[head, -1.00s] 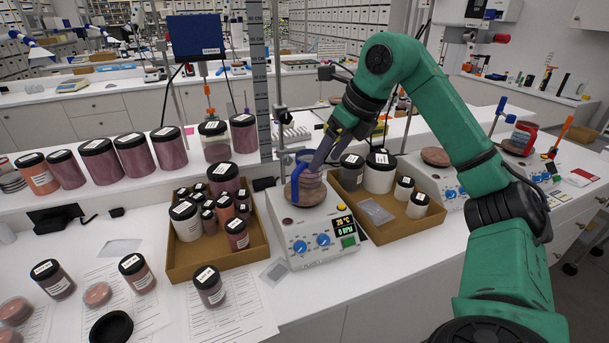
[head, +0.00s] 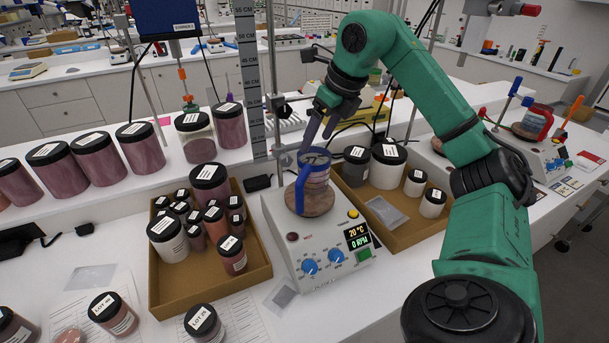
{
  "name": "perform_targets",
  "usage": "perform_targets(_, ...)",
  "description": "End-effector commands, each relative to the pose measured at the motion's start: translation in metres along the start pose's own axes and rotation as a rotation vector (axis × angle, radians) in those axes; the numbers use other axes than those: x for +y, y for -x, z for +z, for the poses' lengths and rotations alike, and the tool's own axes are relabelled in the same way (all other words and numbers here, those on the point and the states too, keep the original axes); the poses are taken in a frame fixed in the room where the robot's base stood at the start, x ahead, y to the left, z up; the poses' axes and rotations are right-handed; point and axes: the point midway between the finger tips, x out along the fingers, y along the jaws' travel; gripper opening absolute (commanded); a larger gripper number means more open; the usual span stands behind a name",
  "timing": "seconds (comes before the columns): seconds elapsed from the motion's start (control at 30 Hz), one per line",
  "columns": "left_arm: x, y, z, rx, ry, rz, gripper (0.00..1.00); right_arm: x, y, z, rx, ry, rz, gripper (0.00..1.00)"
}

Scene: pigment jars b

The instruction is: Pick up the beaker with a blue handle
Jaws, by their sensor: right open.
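The beaker with a blue handle (head: 316,172) stands upright on the round plate of a white stirrer (head: 318,243). Its blue handle (head: 301,192) faces the front left. My right gripper (head: 320,135) is open, its dark fingers pointing down at the beaker's back rim. The fingertips look just above or behind the rim; whether they touch it I cannot tell. My left gripper is not in view.
A cardboard tray (head: 205,292) of several jars stands left of the stirrer, and another tray (head: 400,235) stands right. A second beaker with a red handle (head: 535,122) sits on a stirrer at the far right. Large jars line the raised shelf at left.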

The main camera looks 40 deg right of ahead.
Motion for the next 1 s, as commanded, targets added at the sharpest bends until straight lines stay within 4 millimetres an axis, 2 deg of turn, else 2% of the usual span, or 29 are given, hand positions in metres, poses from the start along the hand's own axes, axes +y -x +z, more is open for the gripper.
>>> perform_targets(0.03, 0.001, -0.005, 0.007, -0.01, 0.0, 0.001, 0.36, 0.0, -0.017, -0.003, 0.007, 0.0, -0.001, 0.75)
perform_targets(0.1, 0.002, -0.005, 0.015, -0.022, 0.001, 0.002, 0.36, 0.0, -0.034, -0.002, 0.006, 0.0, 0.0, 0.75)
perform_targets(0.23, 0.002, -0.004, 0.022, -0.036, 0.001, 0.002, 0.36, 0.0, -0.054, 0.0, 0.003, 0.001, 0.001, 0.75)
perform_targets(0.37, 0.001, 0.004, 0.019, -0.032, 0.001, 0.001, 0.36, 0.0, -0.07, 0.002, 0.004, 0.0, 0.001, 0.75)
perform_targets(0.47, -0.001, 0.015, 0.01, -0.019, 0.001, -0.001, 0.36, -0.001, -0.088, 0.005, 0.006, 0.0, 0.001, 0.75)
perform_targets(0.53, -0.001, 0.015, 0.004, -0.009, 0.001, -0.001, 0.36, -0.001, -0.102, 0.004, 0.004, 0.0, 0.002, 0.75)
perform_targets(0.63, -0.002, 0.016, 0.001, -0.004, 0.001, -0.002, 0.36, -0.001, -0.11, 0.004, 0.0, 0.0, 0.001, 0.75)
perform_targets(0.77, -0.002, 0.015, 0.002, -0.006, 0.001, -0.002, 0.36, -0.001, -0.111, 0.004, -0.001, 0.001, 0.001, 0.75)
perform_targets(0.8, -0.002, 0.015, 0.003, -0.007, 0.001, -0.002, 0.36, -0.001, -0.111, 0.004, -0.001, 0.001, 0.001, 0.71)
perform_targets(0.87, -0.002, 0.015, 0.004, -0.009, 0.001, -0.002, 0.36, -0.001, -0.111, 0.004, 0.0, 0.001, 0.001, 0.48)
perform_targets(0.9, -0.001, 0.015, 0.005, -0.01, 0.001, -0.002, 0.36, -0.001, -0.111, 0.004, 0.0, 0.001, 0.001, 0.33)
perform_targets(1.0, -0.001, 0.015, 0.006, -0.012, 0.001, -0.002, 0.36, -0.001, -0.111, 0.004, 0.001, 0.001, 0.001, 0.0)
